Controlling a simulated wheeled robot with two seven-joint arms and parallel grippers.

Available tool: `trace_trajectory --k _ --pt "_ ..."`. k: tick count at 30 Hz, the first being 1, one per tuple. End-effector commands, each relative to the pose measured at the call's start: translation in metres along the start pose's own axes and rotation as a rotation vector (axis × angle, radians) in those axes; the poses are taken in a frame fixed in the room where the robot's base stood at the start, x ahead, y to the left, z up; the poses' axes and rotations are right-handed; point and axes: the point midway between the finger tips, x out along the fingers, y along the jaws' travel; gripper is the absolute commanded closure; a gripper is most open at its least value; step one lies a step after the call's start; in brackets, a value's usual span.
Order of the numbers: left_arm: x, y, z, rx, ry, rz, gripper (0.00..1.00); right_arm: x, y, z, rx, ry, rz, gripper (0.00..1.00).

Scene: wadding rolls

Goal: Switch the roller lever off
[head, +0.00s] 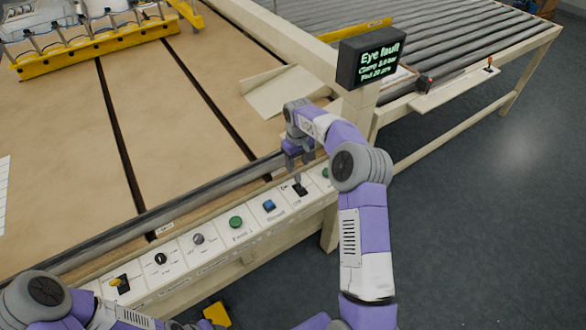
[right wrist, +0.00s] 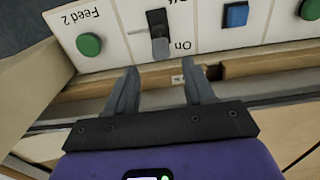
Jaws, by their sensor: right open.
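A small lever switch (head: 300,190) stands on the cream control panel (head: 213,257), towards its right end. In the right wrist view its grey lever (right wrist: 160,47) sits in a black slot, its tip beside the word "On"; part of another word shows at the slot's other end. My right gripper (head: 299,170) is over the panel, just by this switch. In the right wrist view its open, empty fingers (right wrist: 160,82) point at the switch, with the lever between and beyond the tips. No contact shows. My left arm is at the lower left; its gripper is out of view.
A yellow-knobbed lever (head: 117,283) is at the panel's left. An orange-knobbed lever (head: 489,64) stands by the roller table. A display (head: 371,57) reads "Eye fault".

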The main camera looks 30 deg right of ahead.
Motion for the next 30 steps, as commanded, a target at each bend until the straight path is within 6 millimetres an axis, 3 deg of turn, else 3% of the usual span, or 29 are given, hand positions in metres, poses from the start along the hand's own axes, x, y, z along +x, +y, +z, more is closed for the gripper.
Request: trace_trajectory --k 3,10,22,30 --pt "0.005 -0.002 0.000 -0.001 0.000 0.000 0.57 0.024 -0.001 0.001 -0.001 -0.005 -0.002 0.47" --pt "0.009 -0.004 -0.001 0.000 0.001 0.000 0.57 0.055 -0.001 0.001 -0.001 -0.003 -0.003 0.47" --pt "0.010 -0.004 -0.001 0.000 0.001 0.000 0.57 0.064 -0.001 0.000 -0.001 -0.001 -0.002 0.47" --pt "0.010 -0.004 -0.001 0.000 0.001 0.000 0.57 0.064 -0.001 0.000 -0.001 -0.001 -0.002 0.87"
